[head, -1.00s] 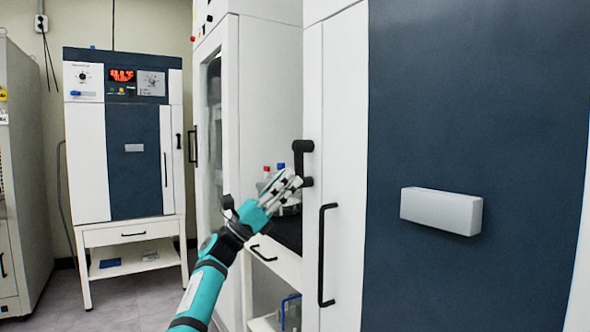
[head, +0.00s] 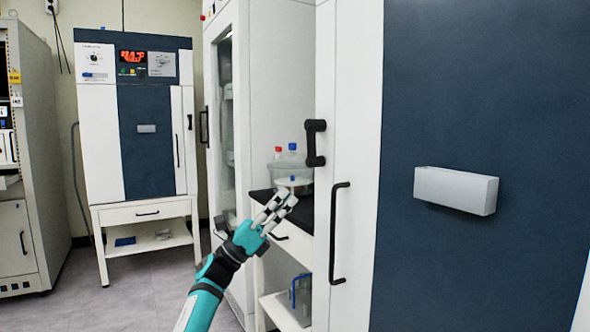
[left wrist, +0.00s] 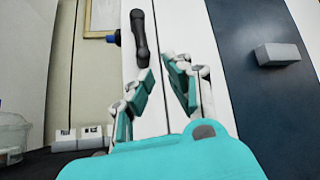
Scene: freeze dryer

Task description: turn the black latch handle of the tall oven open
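The black latch handle (head: 315,143) is on the white front edge of the tall oven (head: 480,90), roughly upright. It also shows in the left wrist view (left wrist: 143,38), just beyond the fingers and slightly left of the gap between them. My left gripper (head: 281,201) is below and left of the latch handle in the head view. Its fingers are apart in the left wrist view (left wrist: 164,70), with nothing between them. It does not appear to touch the handle. My right gripper is not in view.
A long black door handle (head: 335,232) is below the latch. A dark-topped bench (head: 305,212) with bottles and a clear container (head: 290,172) stands behind my gripper. A grey box-shaped block (head: 456,190) projects from the oven's blue front. A smaller oven (head: 146,130) stands back left.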

